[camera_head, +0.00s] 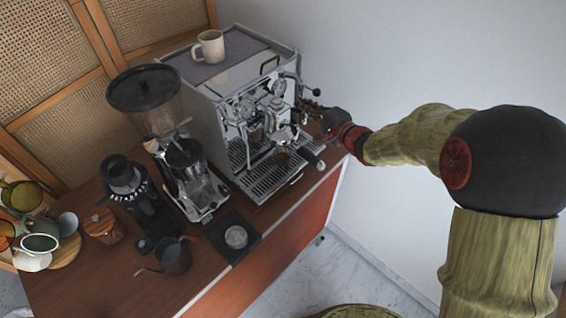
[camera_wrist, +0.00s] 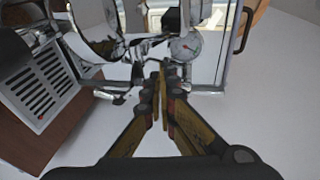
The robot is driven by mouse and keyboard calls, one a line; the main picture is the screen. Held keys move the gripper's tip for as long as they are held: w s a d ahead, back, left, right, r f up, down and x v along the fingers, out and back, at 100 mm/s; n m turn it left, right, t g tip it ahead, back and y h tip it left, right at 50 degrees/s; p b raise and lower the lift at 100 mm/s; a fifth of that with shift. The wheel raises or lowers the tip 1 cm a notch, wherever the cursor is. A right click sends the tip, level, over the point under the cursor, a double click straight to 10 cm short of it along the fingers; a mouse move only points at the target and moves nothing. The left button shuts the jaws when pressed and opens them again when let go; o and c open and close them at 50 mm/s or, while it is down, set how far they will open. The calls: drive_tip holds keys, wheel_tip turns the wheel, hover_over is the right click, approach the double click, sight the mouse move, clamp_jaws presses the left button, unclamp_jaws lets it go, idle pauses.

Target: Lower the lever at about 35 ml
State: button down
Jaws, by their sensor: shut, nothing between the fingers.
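The chrome espresso machine (camera_head: 208,108) stands on the wooden counter. Its group head (camera_head: 274,112) is on the front, with the portafilter handle (camera_head: 312,160) sticking out above the drip tray (camera_head: 268,180). My gripper (camera_head: 306,106) is at the machine's right front, beside the group. In the wrist view its fingers (camera_wrist: 161,76) are together and empty, close to chrome parts. A small chrome rod (camera_wrist: 118,97) lies just left of the fingertips; I cannot tell whether it is the lever or whether they touch it. The liquid level is not readable.
A pressure gauge (camera_wrist: 186,46) sits just beyond the fingertips. A cup (camera_head: 210,46) stands on the machine's top. A grinder (camera_head: 180,160), a second grinder (camera_head: 135,190), a dark kettle or pitcher (camera_head: 174,256) and a scale (camera_head: 249,250) crowd the counter. Floor in front is clear.

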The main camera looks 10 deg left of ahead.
wheel_tip(320, 180, down, 8)
drive_tip(key=b, duration=0.9)
drive_tip(key=b+v, duration=0.1)
drive_tip(key=v, duration=0.7)
drive_tip(key=shift+s+r, duration=0.2)
drive_tip(key=shift+r, duration=0.1)
drive_tip(key=shift+d, duration=0.15)
